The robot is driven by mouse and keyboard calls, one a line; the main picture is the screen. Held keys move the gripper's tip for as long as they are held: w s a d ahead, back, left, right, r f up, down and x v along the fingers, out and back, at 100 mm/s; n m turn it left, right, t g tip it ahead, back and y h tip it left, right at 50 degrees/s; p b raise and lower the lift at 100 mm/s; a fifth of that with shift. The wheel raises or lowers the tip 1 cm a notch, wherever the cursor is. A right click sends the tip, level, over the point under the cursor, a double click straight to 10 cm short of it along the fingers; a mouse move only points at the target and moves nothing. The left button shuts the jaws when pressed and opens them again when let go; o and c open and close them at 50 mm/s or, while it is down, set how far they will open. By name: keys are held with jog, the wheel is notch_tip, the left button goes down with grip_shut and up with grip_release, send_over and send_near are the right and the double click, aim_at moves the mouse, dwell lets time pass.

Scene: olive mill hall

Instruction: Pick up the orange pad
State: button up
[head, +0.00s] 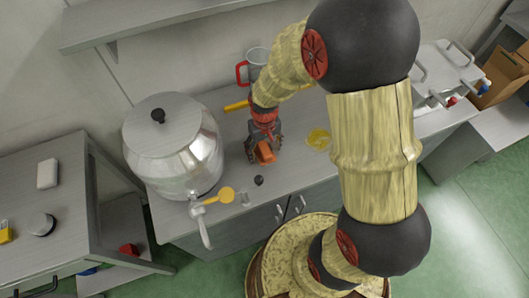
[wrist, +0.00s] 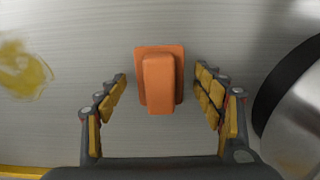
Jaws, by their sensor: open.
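The orange pad (wrist: 159,85) lies on the metal counter, a flat base with a raised block on top. It also shows in the head view (head: 265,153), partly covered by my gripper. My gripper (head: 262,150) is above the pad and pointing down at it. In the wrist view my gripper (wrist: 162,90) is open, with one yellow-padded finger on each side of the pad. There is a gap between each finger and the pad, and nothing is held.
A large steel pot (head: 172,145) with a tap stands left of my gripper. A red-handled mug (head: 256,64) stands behind it. A yellow spill (head: 319,139) lies to the right on the counter. A small dark knob-like thing (head: 259,180) is near the front edge.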

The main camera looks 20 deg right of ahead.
jog(key=shift+c, duration=0.6)
jog(key=c, duration=1.1)
